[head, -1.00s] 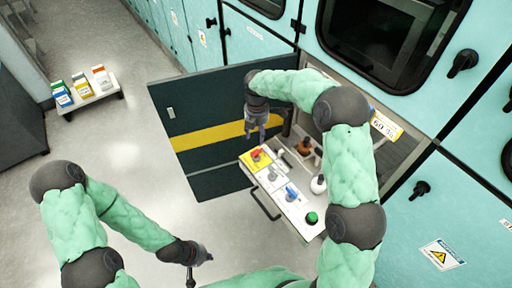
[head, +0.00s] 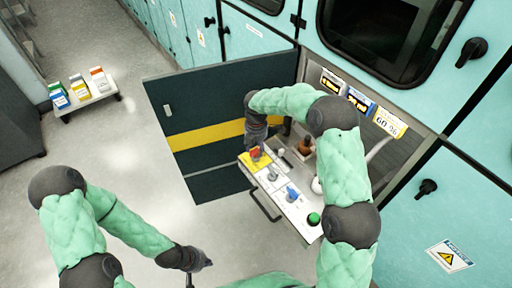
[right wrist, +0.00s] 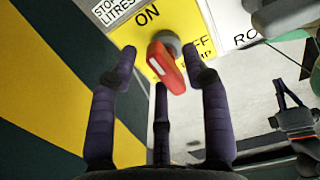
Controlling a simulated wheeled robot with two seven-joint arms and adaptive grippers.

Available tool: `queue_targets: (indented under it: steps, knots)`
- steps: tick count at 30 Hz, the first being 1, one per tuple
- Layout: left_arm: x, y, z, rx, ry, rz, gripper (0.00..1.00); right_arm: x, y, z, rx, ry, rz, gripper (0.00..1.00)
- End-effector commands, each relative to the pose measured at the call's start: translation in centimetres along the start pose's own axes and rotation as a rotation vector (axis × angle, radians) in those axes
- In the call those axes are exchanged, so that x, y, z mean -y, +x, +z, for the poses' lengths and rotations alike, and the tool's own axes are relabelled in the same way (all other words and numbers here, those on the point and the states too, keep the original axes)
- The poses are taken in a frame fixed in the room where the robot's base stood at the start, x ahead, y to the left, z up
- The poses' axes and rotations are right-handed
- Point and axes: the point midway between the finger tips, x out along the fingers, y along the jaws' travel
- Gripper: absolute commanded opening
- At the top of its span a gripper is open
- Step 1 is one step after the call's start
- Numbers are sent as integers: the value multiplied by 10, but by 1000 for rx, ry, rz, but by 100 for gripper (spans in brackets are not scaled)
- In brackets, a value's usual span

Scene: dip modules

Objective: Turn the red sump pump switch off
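The red sump pump switch (right wrist: 167,68) sits on a yellow plate (right wrist: 188,18) marked ON, with a partly hidden OFF label beside it. Its red handle slants down and right in the right wrist view. It shows small in the head view (head: 255,153). My right gripper (right wrist: 165,75) is open, its dark fingers spread on both sides of the red handle. I cannot tell whether any finger touches it. In the head view my right gripper (head: 256,146) is right above the switch. My left gripper (head: 200,268) hangs low at the left, its fingers unclear.
The white control panel (head: 262,182) also carries a blue switch (head: 292,193) and a green button (head: 313,218). A dark door with a yellow stripe (head: 205,138) stands open behind the switch. A white stand (head: 92,93) with boxes is far left.

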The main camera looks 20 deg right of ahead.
Motion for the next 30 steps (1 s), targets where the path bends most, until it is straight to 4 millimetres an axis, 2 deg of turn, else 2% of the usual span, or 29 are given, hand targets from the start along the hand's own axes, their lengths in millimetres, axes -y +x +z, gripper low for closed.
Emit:
queue_targets:
  steps: [1, 4, 5, 17, 23, 30]
  knots:
    - [0, 0, 0, 0, 0, 0, 0, 0, 0, 0, 0, 0, 0, 29]
    - [0, 0, 0, 0, 0, 0, 0, 0, 0, 0, 0, 0, 0, 1]
    - [0, 0, 0, 0, 0, 0, 0, 0, 0, 0, 0, 0, 0, 0]
    - [-2, -6, 0, 0, 0, 0, 0, 1, -1, 0, -1, 51, -1, 0]
    - [-6, -17, 1, 0, 0, 0, 0, 1, -2, 0, -1, 168, -1, 0]
    - [-12, -32, 1, 0, 0, 0, 0, 3, -2, 1, -1, 383, -2, 0]
